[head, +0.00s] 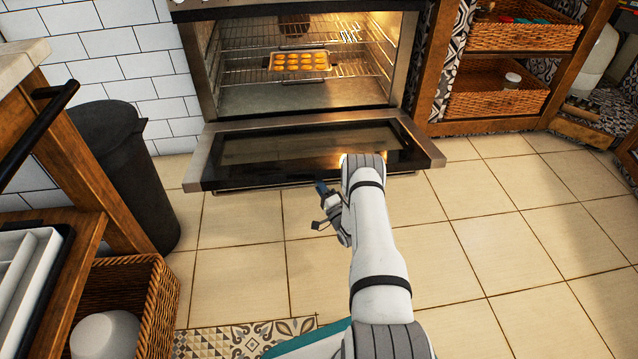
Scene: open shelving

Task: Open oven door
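The oven (299,65) stands against the back wall with its lit cavity showing. Its door (315,143) is folded down and lies nearly level, glass side up. A thin bar, probably the handle (262,187), shows below the door's front edge. My gripper (319,206) is just in front of that edge, left of my wrist, and points left. It seems apart from the door. Nothing is visibly held. The fingers are too small and dark to tell how far apart they are.
A tray of several round yellow items (299,61) sits on the oven rack. A dark bin (125,170) stands left of the oven. Wicker baskets (510,97) fill the right shelves; another (150,305) is at lower left. Floor in front and right is clear.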

